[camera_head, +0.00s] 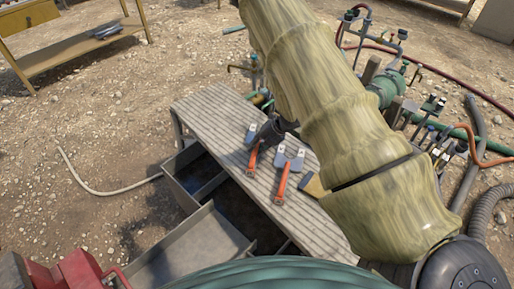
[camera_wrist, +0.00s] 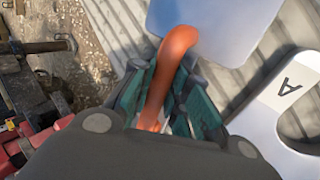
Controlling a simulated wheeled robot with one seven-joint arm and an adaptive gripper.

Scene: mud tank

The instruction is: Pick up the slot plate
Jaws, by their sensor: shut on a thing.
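My gripper (camera_wrist: 160,105) is shut on the orange handle (camera_wrist: 172,65) of a flat, pale blue-grey plate (camera_wrist: 215,22). Which one is named the slot plate is not marked.
The slatted bench (camera_head: 215,108) bears both plates and a brush-like tool (camera_head: 314,186). Open metal troughs (camera_head: 200,245) lie to its left, with a red machine (camera_head: 70,278) at the lower left. Pipes, valves (camera_head: 390,88) and hoses crowd the right. Gravel ground is open at left.

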